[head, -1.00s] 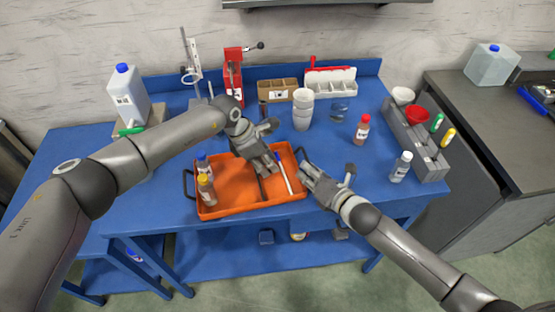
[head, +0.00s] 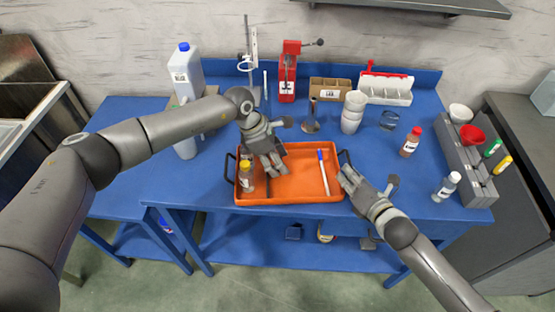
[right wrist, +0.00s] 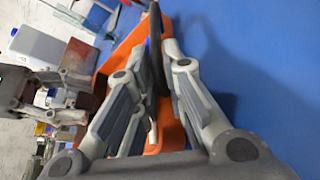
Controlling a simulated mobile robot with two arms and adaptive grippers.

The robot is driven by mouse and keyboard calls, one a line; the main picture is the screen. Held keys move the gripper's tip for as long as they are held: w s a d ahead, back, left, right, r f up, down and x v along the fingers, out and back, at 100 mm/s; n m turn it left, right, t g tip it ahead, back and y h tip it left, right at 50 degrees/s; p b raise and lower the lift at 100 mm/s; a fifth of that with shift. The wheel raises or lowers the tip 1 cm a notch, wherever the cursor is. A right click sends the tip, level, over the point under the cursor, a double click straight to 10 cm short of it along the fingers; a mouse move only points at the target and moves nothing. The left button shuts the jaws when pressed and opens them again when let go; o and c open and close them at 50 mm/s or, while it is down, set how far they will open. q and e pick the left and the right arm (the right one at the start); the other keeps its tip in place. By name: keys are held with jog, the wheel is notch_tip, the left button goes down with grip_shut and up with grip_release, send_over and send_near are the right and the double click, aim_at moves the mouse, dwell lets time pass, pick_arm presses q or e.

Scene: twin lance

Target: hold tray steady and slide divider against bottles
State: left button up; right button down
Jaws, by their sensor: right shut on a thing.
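The orange tray (head: 300,192) sits on the blue bench. A brown bottle with a yellow cap (head: 246,182) stands at its left end, with another bottle close behind it, partly hidden. A pen (head: 323,172) lies in the right part of the tray. My left gripper (head: 275,170) is down in the tray just right of the bottles. The dark divider is mostly hidden by it, and I cannot tell whether it touches the bottles. My right gripper (head: 350,178) is shut on the tray's dark right handle, which shows between its fingers in the right wrist view (right wrist: 155,60).
Behind the tray stand stacked white cups (head: 353,112), a red press (head: 289,70) and a brown box (head: 329,90).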

pick_arm(q)
jog(key=shift+d, duration=0.1)
jog(key=v, duration=1.2)
jog(key=shift+s, duration=0.1)
jog(key=shift+d+y, duration=2.2)
jog(key=shift+d, duration=0.3)
jog(key=shift+g, duration=0.3)
jog(key=f, duration=1.1)
jog(key=shift+w+f, duration=0.15)
jog(key=shift+w, duration=0.1)
grip_shut()
